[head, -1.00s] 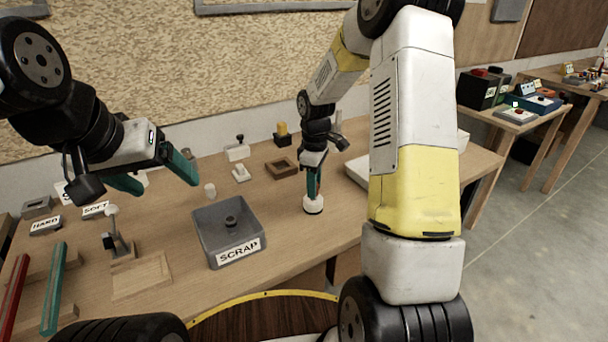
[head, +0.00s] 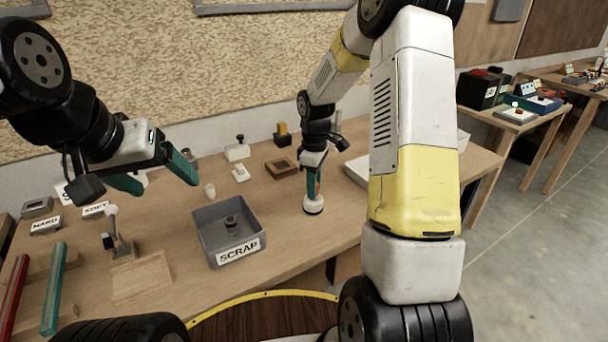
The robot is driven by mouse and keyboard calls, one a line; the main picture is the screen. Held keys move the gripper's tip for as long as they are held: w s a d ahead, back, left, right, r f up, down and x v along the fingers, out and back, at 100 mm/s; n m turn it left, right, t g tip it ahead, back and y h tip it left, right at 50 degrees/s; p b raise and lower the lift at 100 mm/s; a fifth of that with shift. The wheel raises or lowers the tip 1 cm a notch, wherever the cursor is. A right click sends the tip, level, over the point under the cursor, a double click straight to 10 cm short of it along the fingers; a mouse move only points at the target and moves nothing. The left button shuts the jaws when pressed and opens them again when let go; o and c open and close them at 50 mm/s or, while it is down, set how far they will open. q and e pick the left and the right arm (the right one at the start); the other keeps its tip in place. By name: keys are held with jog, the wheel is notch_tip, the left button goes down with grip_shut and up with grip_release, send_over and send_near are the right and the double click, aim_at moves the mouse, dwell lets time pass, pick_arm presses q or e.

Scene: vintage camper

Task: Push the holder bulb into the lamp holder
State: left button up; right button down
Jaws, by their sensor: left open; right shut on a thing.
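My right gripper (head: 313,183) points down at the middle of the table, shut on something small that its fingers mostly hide. A round white piece with a darker base (head: 313,204) stands on the table directly under the fingertips, touching or nearly touching them. I cannot tell whether it is the lamp holder, the bulb, or both together. A small pale bulb-shaped piece (head: 210,190) stands behind the scrap bin. My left gripper (head: 158,178) is open and empty, raised above the table's left side.
The grey SCRAP bin (head: 212,246) holds a dark round part. A wooden tray (head: 281,168), small white fixtures (head: 240,174) and a yellow-topped block (head: 282,135) stand behind. A lever stand (head: 117,240), labelled blocks (head: 45,224) and red and teal bars (head: 53,288) are at left.

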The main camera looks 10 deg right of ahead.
jog(key=shift+f, duration=0.6)
jog(key=c, duration=1)
grip_release()
jog(key=shift+c, duration=0.2)
notch_tip(320, 180, up, 8)
jog(key=shift+f, duration=0.2)
jog(key=shift+r, duration=0.1)
